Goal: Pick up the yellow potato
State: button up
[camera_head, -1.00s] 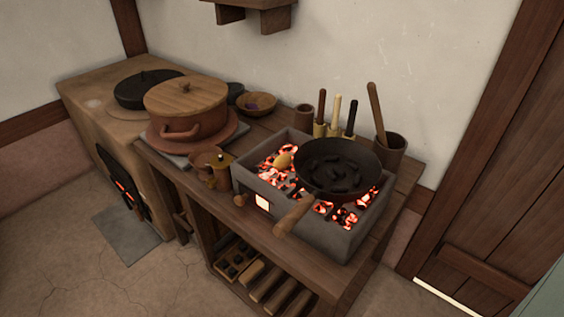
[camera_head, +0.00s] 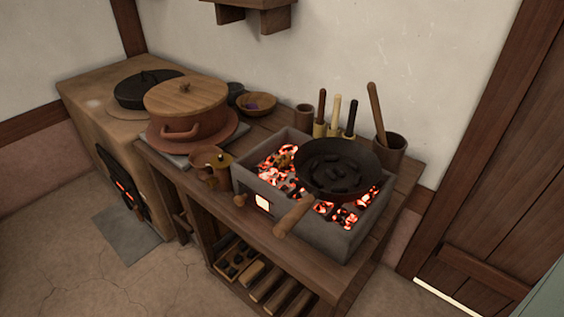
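A small tan-yellow patch (camera_head: 287,149) shows among the glowing coals, left of the black pan (camera_head: 335,165). It may be the yellow potato, but it is too small and dim to be sure. The coals fill a grey square brazier (camera_head: 352,240) on the wooden bench. The pan rests over the right part of the brazier, its wooden handle (camera_head: 294,215) pointing to the front, with several dark lumps in it. My gripper is not in view.
Left of the brazier are a copper-coloured jug (camera_head: 214,176) and a lidded clay pot (camera_head: 190,112). Behind it stand upright tool handles (camera_head: 337,112) and a brown cup (camera_head: 390,150). A wooden bowl (camera_head: 257,103) sits at the back. The floor in front is clear.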

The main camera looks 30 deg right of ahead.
aim_at(282, 161)
jog(key=i+j+z, duration=0.25)
jog(key=i+z, duration=0.15)
jog(key=i+j+z, duration=0.65)
jog(key=j+z, duration=0.15)
